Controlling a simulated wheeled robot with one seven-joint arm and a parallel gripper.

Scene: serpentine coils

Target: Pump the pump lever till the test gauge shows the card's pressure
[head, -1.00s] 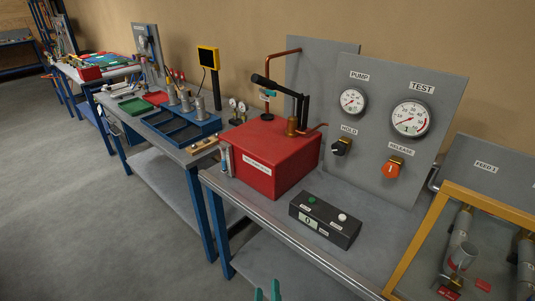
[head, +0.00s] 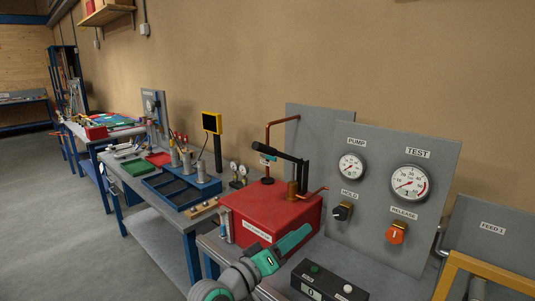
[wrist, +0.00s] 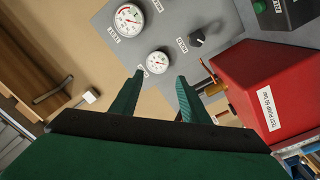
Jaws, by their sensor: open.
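The black pump lever (head: 279,152) rises from a brass fitting on the red test pump box (head: 262,212) and slopes up to the left. The round white test gauge (head: 410,183) is on the grey panel; its red needle sits low on the left, but the exact reading is too small to tell. My gripper (wrist: 160,75) is open and empty in the wrist view, apart from the lever. In the head view, my teal gripper (head: 304,231) is in front of the red box, below the lever. I cannot make out the pressure card.
The panel also bears the pump gauge (head: 351,167), a black hold knob (head: 342,211) and an orange release knob (head: 397,232). A dark button box (head: 328,282) stands in front. A copper pipe (head: 282,121) rises behind the lever. A blue tray (head: 180,186) lies on the left bench.

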